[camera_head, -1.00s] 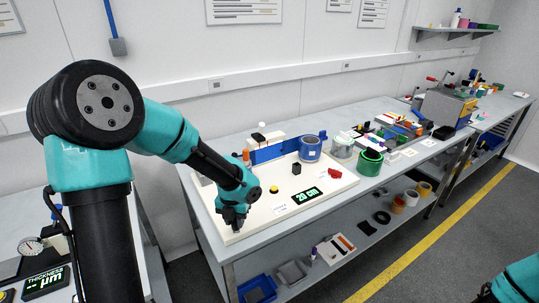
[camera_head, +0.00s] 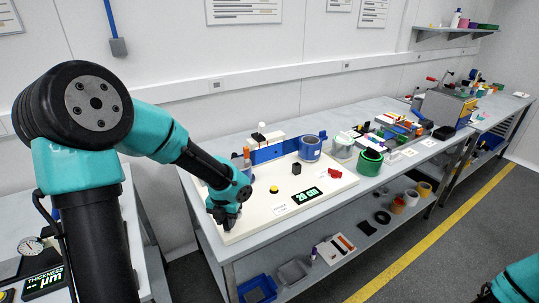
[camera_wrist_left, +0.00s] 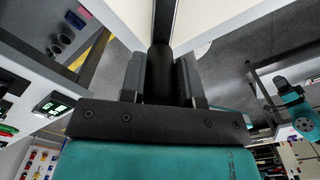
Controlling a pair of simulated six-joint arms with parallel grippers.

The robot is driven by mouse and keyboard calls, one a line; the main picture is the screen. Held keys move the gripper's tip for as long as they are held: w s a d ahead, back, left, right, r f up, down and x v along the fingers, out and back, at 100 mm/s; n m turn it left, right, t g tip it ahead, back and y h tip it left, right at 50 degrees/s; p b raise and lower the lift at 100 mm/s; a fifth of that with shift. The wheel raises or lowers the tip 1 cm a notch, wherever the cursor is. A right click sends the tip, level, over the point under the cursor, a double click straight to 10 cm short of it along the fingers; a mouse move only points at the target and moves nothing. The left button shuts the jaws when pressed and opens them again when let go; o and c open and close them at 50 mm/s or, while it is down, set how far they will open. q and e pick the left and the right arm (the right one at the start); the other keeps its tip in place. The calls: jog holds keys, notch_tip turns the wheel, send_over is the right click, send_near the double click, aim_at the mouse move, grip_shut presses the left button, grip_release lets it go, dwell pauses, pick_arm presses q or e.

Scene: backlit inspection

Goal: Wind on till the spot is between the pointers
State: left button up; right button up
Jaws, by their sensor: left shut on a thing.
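A white board (camera_head: 262,217) on the bench carries a blue roll (camera_head: 310,148), a blue strip (camera_head: 268,153) and a small display (camera_head: 307,196) that seems to read 26 cm. My left gripper (camera_head: 225,218) is low at the board's front left corner. In the left wrist view, its fingers are shut on a dark upright handle (camera_wrist_left: 160,72). The gripper hides what the handle is fixed to. I cannot make out the spot or the pointers. My right gripper is out of view; only a piece of its teal arm shows at bottom right.
A yellow button (camera_head: 274,189), a black block (camera_head: 296,168) and a red part (camera_head: 334,173) sit on the board. A blue bin (camera_head: 258,289) is on the lower shelf.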

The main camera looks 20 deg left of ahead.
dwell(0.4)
pick_arm(q)
jog(key=shift+a, duration=0.85)
jog(key=shift+a, duration=0.6)
jog(key=shift+a, duration=0.65)
